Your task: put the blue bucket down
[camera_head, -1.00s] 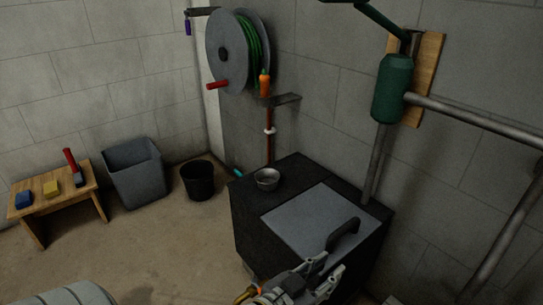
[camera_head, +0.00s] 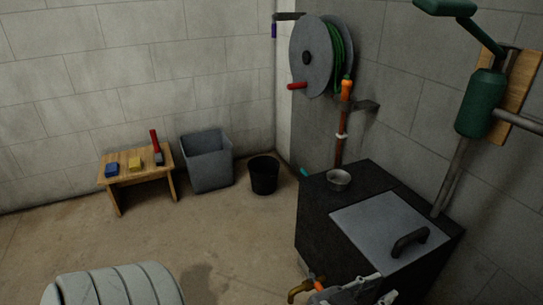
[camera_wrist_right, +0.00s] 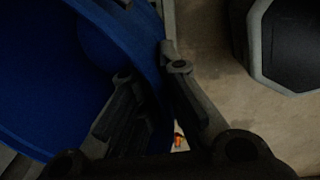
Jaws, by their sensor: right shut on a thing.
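The blue bucket (camera_wrist_right: 55,70) fills the left of the right wrist view, large and close, with its curved wall and rim showing. My right gripper (camera_wrist_right: 152,90) is shut on the bucket's wall near the rim, one finger on each side. In the head view my right gripper (camera_head: 352,291) shows only partly at the bottom edge, by the black cabinet. The bucket itself is not visible in the head view, and what lies under it is hidden. My left gripper is not in view.
A black cabinet (camera_head: 325,225) with a grey handled lid (camera_head: 375,230) and a metal bowl (camera_head: 339,179) stands right. A brass tap (camera_head: 299,288) is at its front. A black bucket (camera_head: 263,176), grey bin (camera_head: 208,163) and wooden stool (camera_head: 138,179) line the wall. Open floor (camera_head: 220,240) lies between.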

